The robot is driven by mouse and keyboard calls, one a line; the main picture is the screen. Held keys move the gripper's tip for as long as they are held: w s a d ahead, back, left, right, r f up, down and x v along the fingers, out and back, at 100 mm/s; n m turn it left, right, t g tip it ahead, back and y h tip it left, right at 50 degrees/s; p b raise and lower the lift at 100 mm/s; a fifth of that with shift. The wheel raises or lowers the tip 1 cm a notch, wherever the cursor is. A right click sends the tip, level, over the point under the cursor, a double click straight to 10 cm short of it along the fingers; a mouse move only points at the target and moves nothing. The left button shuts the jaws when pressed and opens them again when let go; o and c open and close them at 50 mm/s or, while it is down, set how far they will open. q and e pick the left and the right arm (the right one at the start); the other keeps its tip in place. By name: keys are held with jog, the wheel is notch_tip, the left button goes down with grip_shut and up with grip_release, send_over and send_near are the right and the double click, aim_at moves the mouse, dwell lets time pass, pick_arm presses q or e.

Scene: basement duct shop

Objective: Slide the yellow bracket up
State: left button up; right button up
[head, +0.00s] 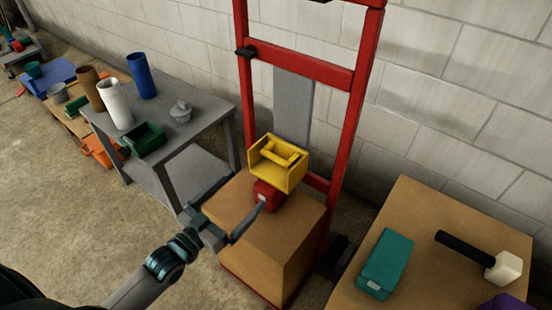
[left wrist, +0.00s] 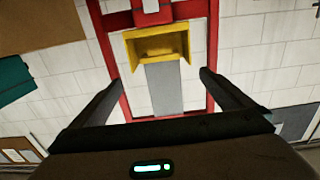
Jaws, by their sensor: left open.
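The yellow bracket (head: 269,173), an open box shape with a crossbar, sits low on a grey upright plate (head: 293,105) in a red frame (head: 357,105). A red block (head: 266,195) is just below it, above a brown box (head: 245,212). My left gripper (head: 250,222) is in front of and below the bracket, near the red block. In the left wrist view, which looks upside down, the yellow bracket (left wrist: 135,48) lies beyond my two spread fingers (left wrist: 160,80), with nothing between them. The left gripper is open and apart from the bracket. My right gripper is not in view.
A brown table (head: 420,215) at the right holds a teal box (head: 384,263) and a mallet (head: 480,257). A grey table (head: 210,120) at the left holds tubes and a green bin (head: 145,140). A block wall (head: 440,70) stands behind the frame.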

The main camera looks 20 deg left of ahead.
aim_at(274, 160)
pick_arm(q)
jog(key=x, duration=1.7)
jog(key=shift+w+f, duration=0.1)
jog(key=shift+w, duration=0.1)
